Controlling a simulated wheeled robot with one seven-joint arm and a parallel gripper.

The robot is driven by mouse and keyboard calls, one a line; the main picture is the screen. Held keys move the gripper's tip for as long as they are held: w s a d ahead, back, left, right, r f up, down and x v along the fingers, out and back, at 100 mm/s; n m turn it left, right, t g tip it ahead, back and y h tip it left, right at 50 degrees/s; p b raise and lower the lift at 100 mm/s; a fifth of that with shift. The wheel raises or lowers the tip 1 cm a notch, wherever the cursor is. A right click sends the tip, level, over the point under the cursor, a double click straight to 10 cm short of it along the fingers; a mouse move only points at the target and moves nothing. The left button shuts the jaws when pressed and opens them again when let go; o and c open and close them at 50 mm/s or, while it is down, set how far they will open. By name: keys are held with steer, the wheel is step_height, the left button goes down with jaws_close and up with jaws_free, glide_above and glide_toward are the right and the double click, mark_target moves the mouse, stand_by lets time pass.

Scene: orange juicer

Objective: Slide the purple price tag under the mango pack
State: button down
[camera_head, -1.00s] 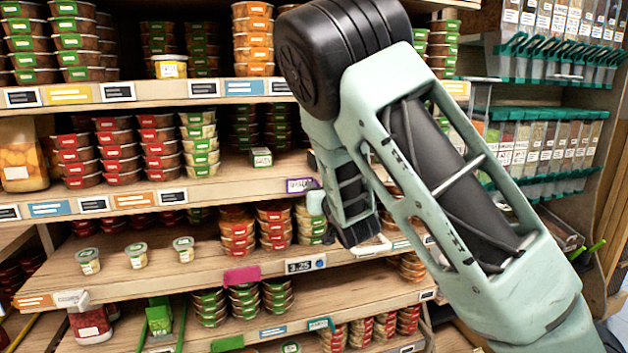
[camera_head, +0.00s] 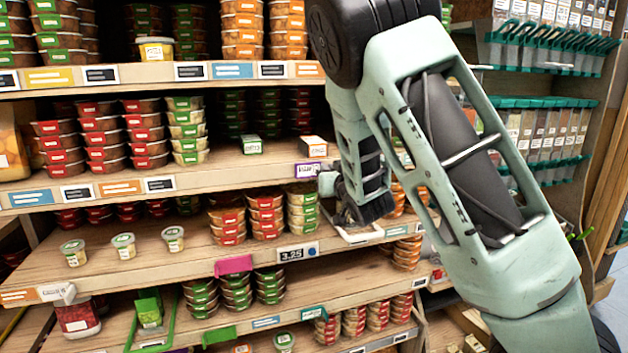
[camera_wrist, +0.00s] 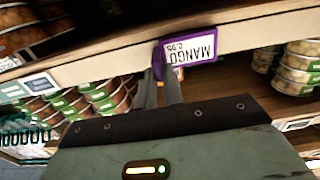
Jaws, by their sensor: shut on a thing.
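The purple-framed price tag (camera_head: 308,170) is at the front edge of the second shelf from the top. In the wrist view the tag (camera_wrist: 190,47) reads MANGO 2.95 upside down, against the shelf edge. My gripper (camera_wrist: 165,80) has its fingers together at the tag's purple side, shut on it. In the head view my gripper (camera_head: 326,182) is just right of the tag. A small pack with an orange side (camera_head: 313,147) stands on the shelf right above the tag; it may be the mango pack, but its label is too small to read.
A green-labelled pack (camera_head: 251,145) stands left of the orange-sided pack, with bare shelf around it. Stacked tubs (camera_head: 187,130) stand farther left. Bulk dispensers (camera_head: 550,130) line the right wall.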

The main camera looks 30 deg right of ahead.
steer(key=d, duration=0.1)
steer(key=s+d+b, duration=0.1)
steer(key=d, duration=0.1)
steer(key=shift+d, duration=0.3)
steer(key=c, duration=1.5)
jaws_free()
steer(key=shift+r, duration=0.1)
